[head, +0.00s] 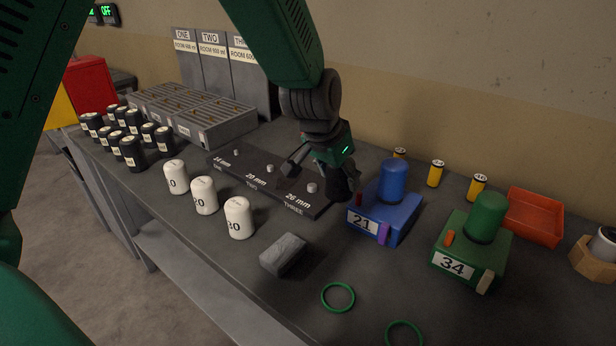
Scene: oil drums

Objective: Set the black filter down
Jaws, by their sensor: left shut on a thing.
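My left gripper (322,172) comes down from the top centre, over the right end of a black board (262,184) with small pegs marked 14 mm, 20 mm and 26 mm. It is shut on a dark thing (344,186), which looks like the black filter. Its outline blends with the dark fingers, and I cannot tell whether it touches the board. Several black cylinders with pale labels (132,152) stand at the left of the bench. My right gripper is not in view.
White canisters (204,195) and a grey block (283,255) stand in front of the board. A blue unit marked 21 (384,222) is close right; a green unit marked 34 (470,250) is beyond. Green rings (338,297) lie near the front. A grey divided tray (190,112) is behind.

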